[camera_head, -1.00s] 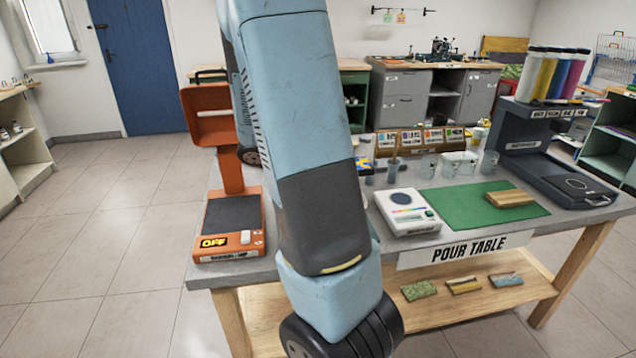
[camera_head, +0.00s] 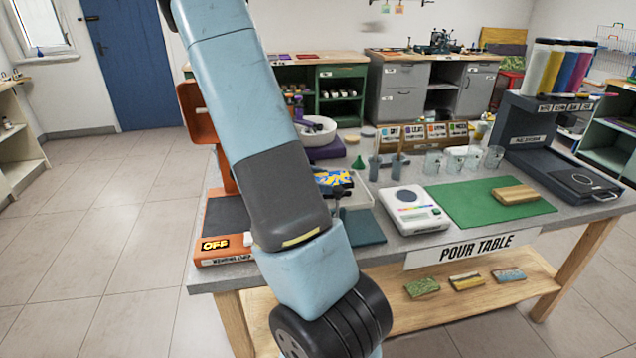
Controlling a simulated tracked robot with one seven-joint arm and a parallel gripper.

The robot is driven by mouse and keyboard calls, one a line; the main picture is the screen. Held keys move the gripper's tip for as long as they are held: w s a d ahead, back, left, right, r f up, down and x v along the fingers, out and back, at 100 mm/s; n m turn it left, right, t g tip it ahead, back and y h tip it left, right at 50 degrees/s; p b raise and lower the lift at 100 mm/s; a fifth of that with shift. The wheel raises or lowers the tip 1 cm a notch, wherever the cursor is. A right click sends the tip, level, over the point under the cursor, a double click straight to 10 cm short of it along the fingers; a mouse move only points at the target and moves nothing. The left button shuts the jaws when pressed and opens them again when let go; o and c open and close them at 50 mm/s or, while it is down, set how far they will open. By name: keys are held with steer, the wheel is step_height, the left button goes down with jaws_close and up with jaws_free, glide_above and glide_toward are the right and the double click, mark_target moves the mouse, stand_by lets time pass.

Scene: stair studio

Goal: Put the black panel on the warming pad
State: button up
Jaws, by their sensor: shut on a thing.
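The orange panel warmer (camera_head: 224,261) stands at the table's left end, reading OFF. Its dark flat top, the warming pad (camera_head: 226,218), looks bare where it shows; my arm covers its right part. My light-blue arm crosses the view from top left to bottom centre. I do not see my gripper; it is out of frame or hidden behind the arm. I cannot make out the black panel for certain. A blue-and-yellow patterned piece (camera_head: 330,179) with dark parts below it shows just right of my arm, partly hidden.
The grey pour table holds a white scale (camera_head: 412,209), a green mat (camera_head: 470,205) with a wooden block (camera_head: 514,194), several cups and a dark press-like machine (camera_head: 560,170). A dark teal sheet (camera_head: 362,226) lies beside my arm. Open floor lies left.

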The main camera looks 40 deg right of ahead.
steer(key=shift+s+d+f, duration=0.15)
steer(key=shift+d+f, duration=0.05)
steer(key=shift+f, duration=0.3)
steer(key=shift+f, duration=0.15)
steer(key=o, duration=1)
